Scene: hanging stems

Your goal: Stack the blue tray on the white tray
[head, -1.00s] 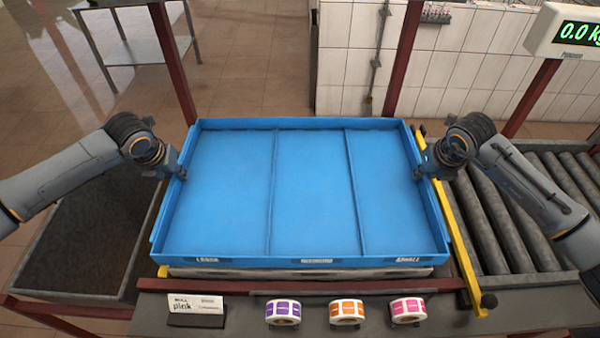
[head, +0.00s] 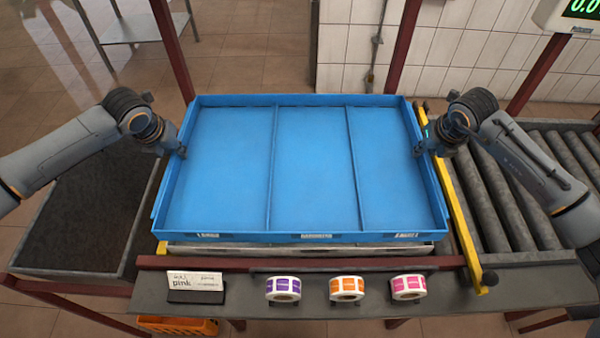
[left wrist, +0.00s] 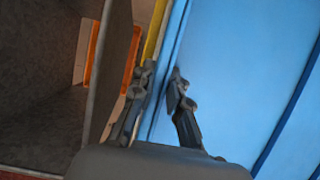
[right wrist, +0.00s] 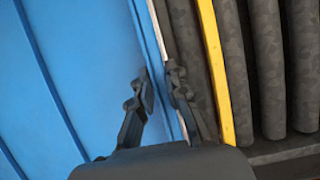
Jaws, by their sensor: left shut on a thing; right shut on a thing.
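The blue tray (head: 315,170) is wide and shallow, with two ribs across its floor, and it looks empty. It lies level over the white tray (head: 300,250), of which only a pale strip shows below the blue front wall. I cannot tell whether the two trays touch. My left gripper (head: 180,152) is shut on the blue tray's left wall, and in the left wrist view (left wrist: 160,88) its fingers straddle that wall. My right gripper (head: 420,150) is shut on the right wall, also seen in the right wrist view (right wrist: 160,85).
A yellow rail (head: 455,210) and rollers (head: 500,190) lie to the right. A dark bin (head: 75,220) is at the left. Label rolls (head: 346,289) and a small sign (head: 195,287) stand along the front ledge. A scale display (head: 570,18) is at upper right.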

